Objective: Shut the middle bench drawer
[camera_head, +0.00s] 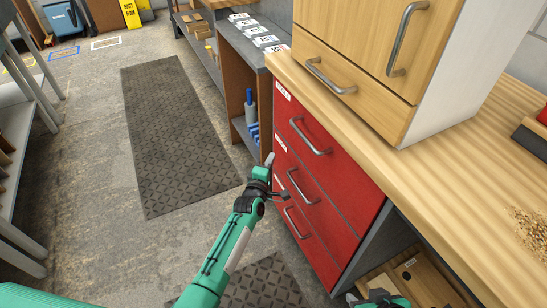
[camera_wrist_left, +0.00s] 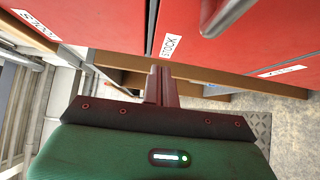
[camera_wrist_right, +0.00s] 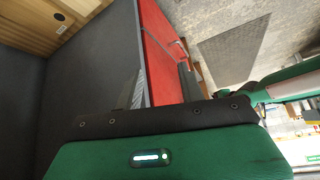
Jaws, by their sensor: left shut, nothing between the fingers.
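The red bench drawer unit (camera_head: 325,200) has a stack of three drawers with metal bar handles. The middle bench drawer (camera_head: 318,207) looks nearly flush with its neighbours; a small gap is hard to judge. In the left wrist view, a red front with a STOCK label (camera_wrist_left: 170,46) and a handle is close ahead. My left gripper (camera_head: 269,160) is shut and empty, beside the left edge of the drawer fronts. My right gripper (camera_wrist_right: 157,85) is open and empty, beside the unit's grey side; only part of it shows at the head view's bottom edge.
A wooden worktop (camera_head: 430,165) lies above the drawers, with a wooden cabinet (camera_head: 365,60) on it. Dark floor mats (camera_head: 175,130) lie in the clear aisle.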

